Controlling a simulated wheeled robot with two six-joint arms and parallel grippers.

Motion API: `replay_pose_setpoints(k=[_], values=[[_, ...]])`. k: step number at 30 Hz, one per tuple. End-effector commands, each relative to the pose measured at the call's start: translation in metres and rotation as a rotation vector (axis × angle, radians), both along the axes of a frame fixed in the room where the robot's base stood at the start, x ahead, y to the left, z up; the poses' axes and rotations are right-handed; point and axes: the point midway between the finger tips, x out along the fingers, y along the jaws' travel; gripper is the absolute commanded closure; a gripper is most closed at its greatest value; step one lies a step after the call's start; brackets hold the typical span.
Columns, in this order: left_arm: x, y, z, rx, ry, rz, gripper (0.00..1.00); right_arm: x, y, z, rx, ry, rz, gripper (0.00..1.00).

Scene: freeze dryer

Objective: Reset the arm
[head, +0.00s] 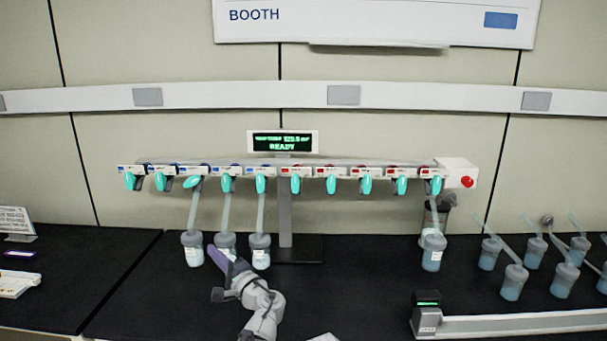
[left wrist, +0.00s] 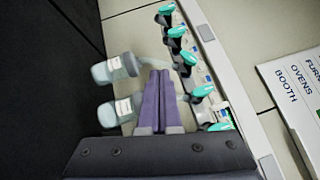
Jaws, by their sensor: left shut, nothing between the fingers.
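My left gripper (head: 218,257) is shut and empty in the head view, in front of the flasks at the left end of the freeze dryer manifold (head: 345,170). Its purple fingers are pressed together in the left wrist view (left wrist: 160,100). Two flasks lie beside the fingers in that view, one (left wrist: 115,68) and another (left wrist: 118,110). In the head view, flasks hang at the left, including one (head: 193,248) and one (head: 260,250) near the gripper. Another flask (head: 432,252) hangs at the right end. My right gripper is not in view.
The display (head: 283,143) reads READY. A red button (head: 467,182) is at the manifold's right end. Several loose flasks (head: 513,282) stand at the right. A small device with a green screen (head: 427,314) sits in front.

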Motion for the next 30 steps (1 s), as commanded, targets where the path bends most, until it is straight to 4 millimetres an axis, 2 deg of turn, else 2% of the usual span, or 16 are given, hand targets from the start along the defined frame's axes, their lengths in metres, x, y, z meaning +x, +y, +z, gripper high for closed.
replay_pose_setpoints(k=[5,8,11,15,18,21,25,30], values=[[-0.024,0.005,-0.033,-0.198,0.025,0.054,1.00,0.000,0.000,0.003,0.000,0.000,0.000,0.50],[-0.043,0.005,-0.061,-0.347,0.056,0.098,1.00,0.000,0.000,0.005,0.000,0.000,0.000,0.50],[-0.071,-0.004,-0.099,-0.541,0.113,0.159,1.00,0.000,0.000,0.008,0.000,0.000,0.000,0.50],[-0.120,-0.033,-0.157,-0.835,0.241,0.261,1.00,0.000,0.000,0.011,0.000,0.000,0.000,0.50],[-0.158,-0.064,-0.191,-1.028,0.356,0.332,1.00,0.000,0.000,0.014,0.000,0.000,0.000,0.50],[-0.196,-0.098,-0.215,-1.191,0.479,0.394,1.00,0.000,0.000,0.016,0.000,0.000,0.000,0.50],[-0.235,-0.136,-0.229,-1.342,0.621,0.450,1.00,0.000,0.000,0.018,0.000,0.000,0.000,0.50],[-0.264,-0.164,-0.235,-1.445,0.732,0.490,1.00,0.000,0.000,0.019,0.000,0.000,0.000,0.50]])
